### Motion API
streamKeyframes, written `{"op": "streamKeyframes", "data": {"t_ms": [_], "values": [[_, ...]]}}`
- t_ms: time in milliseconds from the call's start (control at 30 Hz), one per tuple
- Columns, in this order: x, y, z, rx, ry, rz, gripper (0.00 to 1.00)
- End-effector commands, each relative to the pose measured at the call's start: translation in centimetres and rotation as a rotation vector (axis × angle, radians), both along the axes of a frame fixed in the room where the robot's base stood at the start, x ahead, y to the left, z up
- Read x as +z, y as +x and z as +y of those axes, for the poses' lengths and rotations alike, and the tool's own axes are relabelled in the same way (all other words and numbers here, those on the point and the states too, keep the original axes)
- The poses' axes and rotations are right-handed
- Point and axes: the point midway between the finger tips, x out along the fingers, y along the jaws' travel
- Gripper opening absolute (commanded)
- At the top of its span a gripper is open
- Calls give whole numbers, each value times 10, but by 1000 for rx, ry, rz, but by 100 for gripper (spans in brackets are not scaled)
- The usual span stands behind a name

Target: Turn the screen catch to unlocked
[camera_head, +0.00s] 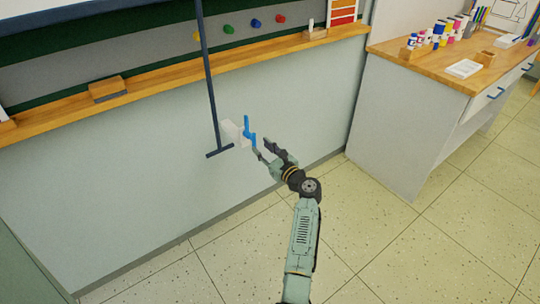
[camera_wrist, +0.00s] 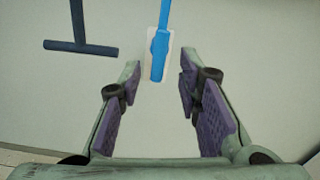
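The screen catch is a blue lever (camera_head: 249,132) on a white block (camera_head: 232,131) fixed to the pale wall below the board. In the wrist view the blue lever (camera_wrist: 159,48) points up from the white block (camera_wrist: 170,65). My gripper (camera_head: 273,146) is close to the lever, to its lower right in the head view. In the wrist view my gripper (camera_wrist: 160,85) is open and empty, with the lever beyond its fingertips, roughly between them. The lever seems apart from both fingers.
A dark pull rod with a T-shaped end (camera_head: 220,151) hangs just left of the catch; it shows in the wrist view (camera_wrist: 80,47). A wooden ledge (camera_head: 180,86) with an eraser (camera_head: 107,89) runs above. A desk (camera_head: 410,130) with paints stands at right. The floor is clear.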

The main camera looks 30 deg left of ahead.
Motion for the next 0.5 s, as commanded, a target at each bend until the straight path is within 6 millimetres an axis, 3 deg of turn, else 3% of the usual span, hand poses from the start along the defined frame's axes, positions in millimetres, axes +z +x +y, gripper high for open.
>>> {"op": "streamKeyframes", "data": {"t_ms": [200,500], "values": [[0,-13,-33,-2,-1,0,32],[0,-17,-42,0,0,1,32]]}}
